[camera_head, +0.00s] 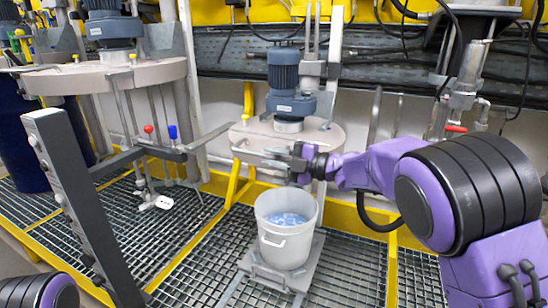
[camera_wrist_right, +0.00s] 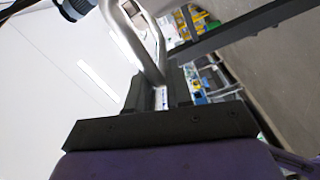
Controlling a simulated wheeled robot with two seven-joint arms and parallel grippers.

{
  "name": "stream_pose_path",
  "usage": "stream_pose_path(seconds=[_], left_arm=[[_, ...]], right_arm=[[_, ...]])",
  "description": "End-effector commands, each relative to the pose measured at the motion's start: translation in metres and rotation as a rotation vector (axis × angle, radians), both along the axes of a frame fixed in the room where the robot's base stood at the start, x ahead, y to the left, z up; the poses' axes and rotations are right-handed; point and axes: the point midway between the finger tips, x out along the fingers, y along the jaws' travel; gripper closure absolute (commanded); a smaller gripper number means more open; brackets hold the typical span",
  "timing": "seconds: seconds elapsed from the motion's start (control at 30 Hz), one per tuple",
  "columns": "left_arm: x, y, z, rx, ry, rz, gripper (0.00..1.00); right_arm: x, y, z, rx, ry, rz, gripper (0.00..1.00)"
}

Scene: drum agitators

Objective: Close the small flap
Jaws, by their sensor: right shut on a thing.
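The round beige lid (camera_head: 330,138) of the middle agitator carries a blue-grey motor (camera_head: 284,75). Small grey metal parts (camera_head: 277,153) show at the lid's front edge, beside my right gripper (camera_head: 300,160). I cannot tell the small flap's outline or its angle there, as the gripper partly covers this spot. In the right wrist view, my right gripper (camera_wrist_right: 159,90) is shut on a bent grey metal bar (camera_wrist_right: 143,45) that runs up between the fingers. My left gripper is not in view.
A grey bucket (camera_head: 286,240) with bluish contents stands below the lid on a small platform. A dark upright frame with holes (camera_head: 82,205) stands at the left. Another agitator lid (camera_head: 100,76) is at the upper left. A yellow rail (camera_head: 350,220) borders the grating floor (camera_head: 205,240).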

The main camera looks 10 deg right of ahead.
Motion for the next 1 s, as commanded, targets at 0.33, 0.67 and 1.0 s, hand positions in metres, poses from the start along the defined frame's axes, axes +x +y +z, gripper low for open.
stream_pose_path(seconds=[0.33, 0.67, 1.0], left_arm=[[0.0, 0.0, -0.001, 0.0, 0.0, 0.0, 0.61], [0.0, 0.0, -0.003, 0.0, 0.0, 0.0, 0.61], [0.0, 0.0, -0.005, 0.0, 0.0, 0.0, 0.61]], right_arm=[[-0.001, 0.001, -0.008, -0.006, 0.015, 0.003, 0.61], [-0.016, -0.021, -0.006, -0.003, 0.012, 0.0, 0.61], [-0.058, -0.078, -0.007, -0.002, 0.014, 0.001, 0.61]])
